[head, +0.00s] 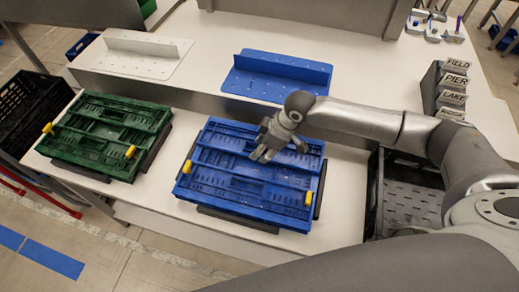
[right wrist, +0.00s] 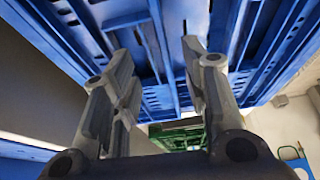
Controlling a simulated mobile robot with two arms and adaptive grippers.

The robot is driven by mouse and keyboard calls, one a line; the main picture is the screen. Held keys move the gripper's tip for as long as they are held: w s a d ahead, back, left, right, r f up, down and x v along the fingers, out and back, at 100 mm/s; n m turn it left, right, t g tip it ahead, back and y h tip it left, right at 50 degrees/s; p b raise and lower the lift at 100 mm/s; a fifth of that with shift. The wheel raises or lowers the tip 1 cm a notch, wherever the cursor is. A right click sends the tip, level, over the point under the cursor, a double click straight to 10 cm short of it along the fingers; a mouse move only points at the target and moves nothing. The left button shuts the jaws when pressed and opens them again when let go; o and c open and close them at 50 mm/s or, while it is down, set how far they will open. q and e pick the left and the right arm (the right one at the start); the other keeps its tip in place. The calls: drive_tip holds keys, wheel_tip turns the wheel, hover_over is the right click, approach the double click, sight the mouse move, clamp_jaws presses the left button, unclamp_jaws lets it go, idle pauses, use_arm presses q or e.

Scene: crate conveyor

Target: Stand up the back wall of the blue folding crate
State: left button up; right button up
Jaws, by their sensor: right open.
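The blue folding crate (head: 222,190) lies on the white bench in the middle of the head view. Its walls look folded down flat, with yellow latches at its left and right ends. My right gripper (head: 279,152) is over the back right part of the crate, pointing down, with its fingers apart. In the right wrist view, blue slatted panels of the crate (right wrist: 170,95) fill the upper part, beyond and between the two spread fingers of the gripper (right wrist: 157,62). I cannot tell whether the fingertips touch the crate. My left gripper is not in view.
A folded green crate (head: 100,140) lies to the left, a black crate (head: 22,110) beyond it. Behind stand a white bracket plate (head: 140,50) and a blue one (head: 275,75). A black tray (head: 405,195) is at right, near labelled blocks (head: 455,82).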

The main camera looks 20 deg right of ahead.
drive_tip(key=x, duration=0.2)
drive_tip(key=shift+a+f, duration=0.15)
drive_tip(key=shift+f, duration=0.1)
drive_tip(key=c, duration=0.5)
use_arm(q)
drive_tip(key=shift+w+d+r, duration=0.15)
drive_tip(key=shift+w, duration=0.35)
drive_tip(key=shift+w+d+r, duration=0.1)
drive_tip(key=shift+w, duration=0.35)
use_arm(e)
clamp_jaws()
